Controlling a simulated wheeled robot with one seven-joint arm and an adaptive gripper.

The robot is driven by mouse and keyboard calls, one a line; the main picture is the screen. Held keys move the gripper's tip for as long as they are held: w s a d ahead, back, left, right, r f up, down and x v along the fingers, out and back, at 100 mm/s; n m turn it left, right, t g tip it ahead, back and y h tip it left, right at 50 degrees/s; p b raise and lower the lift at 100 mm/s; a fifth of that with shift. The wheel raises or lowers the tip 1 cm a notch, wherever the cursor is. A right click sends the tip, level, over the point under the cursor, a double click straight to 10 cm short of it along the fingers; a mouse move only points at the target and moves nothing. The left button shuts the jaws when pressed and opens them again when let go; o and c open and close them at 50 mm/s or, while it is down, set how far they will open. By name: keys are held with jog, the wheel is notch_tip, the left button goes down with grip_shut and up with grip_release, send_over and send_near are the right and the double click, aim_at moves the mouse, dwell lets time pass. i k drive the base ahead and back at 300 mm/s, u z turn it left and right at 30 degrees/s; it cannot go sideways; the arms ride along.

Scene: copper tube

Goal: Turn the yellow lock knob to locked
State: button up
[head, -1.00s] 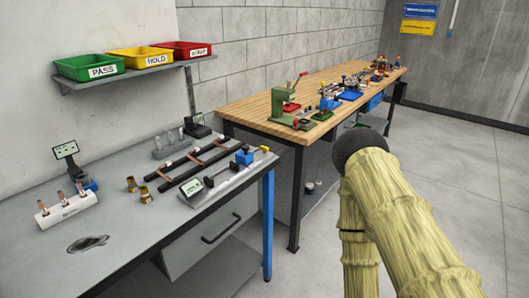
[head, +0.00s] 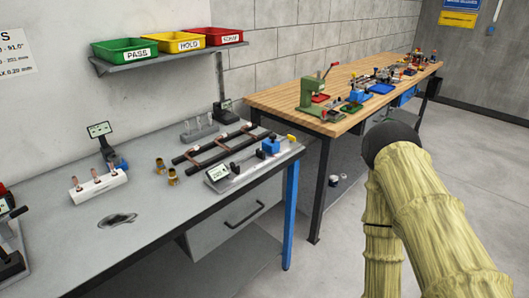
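A small yellow knob (head: 292,138) shows at the right end of a grey measuring fixture (head: 236,180) on the grey bench. I take it for the lock knob; it is too small to tell which way it is turned. A blue block (head: 270,146) sits on the fixture just left of the knob, and a small display (head: 217,173) stands at its front left. My arm shows at the right of the head view, over the floor and apart from the grey bench. My gripper is not in view.
A rack with dark bars and copper tubes (head: 222,145) lies behind the fixture. Brass fittings (head: 172,177) and a white block with copper pieces (head: 98,187) stand to its left. A wooden bench (head: 280,97) stands beyond. The grey bench front is mostly clear.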

aim_at(292, 138)
jog(key=z, duration=0.55)
jog(key=k, duration=0.6)
jog(key=z, duration=0.8)
jog(key=i, duration=0.6)
jog(key=u, duration=0.7)
jog(key=i, duration=0.6)
jog(key=u, duration=0.75)
jog(key=k, duration=0.5)
jog(key=z, duration=1.5)
jog(key=i, duration=0.95)
jog(key=u, duration=0.05)
